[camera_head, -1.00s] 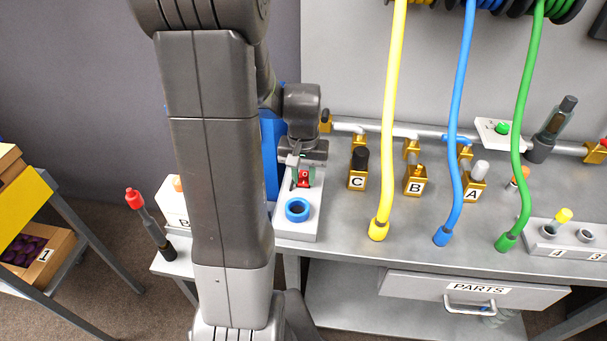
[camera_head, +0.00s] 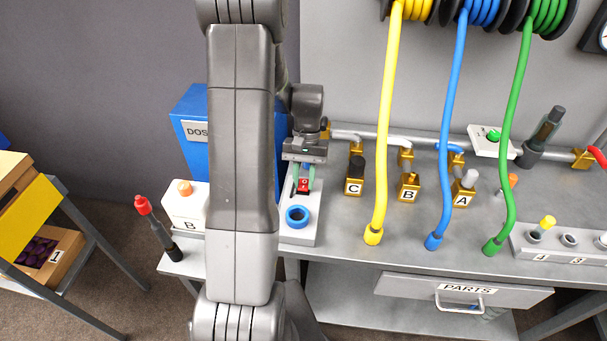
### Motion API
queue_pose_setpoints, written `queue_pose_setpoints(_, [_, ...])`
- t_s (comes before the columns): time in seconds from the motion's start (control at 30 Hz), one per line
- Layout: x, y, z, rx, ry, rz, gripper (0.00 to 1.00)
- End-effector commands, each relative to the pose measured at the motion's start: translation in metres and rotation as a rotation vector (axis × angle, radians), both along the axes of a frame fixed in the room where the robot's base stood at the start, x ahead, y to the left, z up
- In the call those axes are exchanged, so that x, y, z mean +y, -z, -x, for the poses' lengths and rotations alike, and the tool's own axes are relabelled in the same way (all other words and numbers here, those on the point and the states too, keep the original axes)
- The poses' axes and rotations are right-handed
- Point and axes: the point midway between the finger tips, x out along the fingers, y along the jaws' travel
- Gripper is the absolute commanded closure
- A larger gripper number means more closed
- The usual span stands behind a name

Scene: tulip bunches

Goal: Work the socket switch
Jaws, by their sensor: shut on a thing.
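The socket switch is a small red rocker (camera_head: 304,188) on a pale grey block (camera_head: 318,225), behind a blue-ringed round socket (camera_head: 297,217). My gripper (camera_head: 303,180) points down over it from behind, its narrow greenish fingers reaching down to the switch. The fingers are shut on the red switch, one on each side as far as the small view shows. The exact contact and part of the block's left side are hard to see. My arm passes upright just to the left.
A blue box (camera_head: 194,140) and a white box marked B (camera_head: 184,210) stand left, partly behind my arm. Yellow (camera_head: 382,150), blue (camera_head: 451,150) and green (camera_head: 512,150) hoses hang right. Brass valves marked C (camera_head: 354,180), B (camera_head: 408,188) and A (camera_head: 464,190) stand on the bench.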

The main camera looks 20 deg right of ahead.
Motion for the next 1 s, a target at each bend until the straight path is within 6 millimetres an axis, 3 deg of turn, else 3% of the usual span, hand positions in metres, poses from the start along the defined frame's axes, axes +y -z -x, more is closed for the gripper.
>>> queue_pose_setpoints(0.33, [-0.001, 0.000, -0.001, 0.007, -0.001, -0.005, 0.97])
queue_pose_setpoints(0.37, [-0.001, 0.000, -0.001, 0.007, -0.001, -0.005, 0.73])
queue_pose_setpoints(0.47, [-0.001, 0.000, -0.001, 0.007, -0.001, -0.005, 0.53])
queue_pose_setpoints(0.8, [-0.001, -0.002, -0.002, 0.006, -0.001, -0.004, 0.53])
queue_pose_setpoints(1.0, [-0.007, -0.027, -0.012, 0.002, -0.001, -0.001, 0.53])
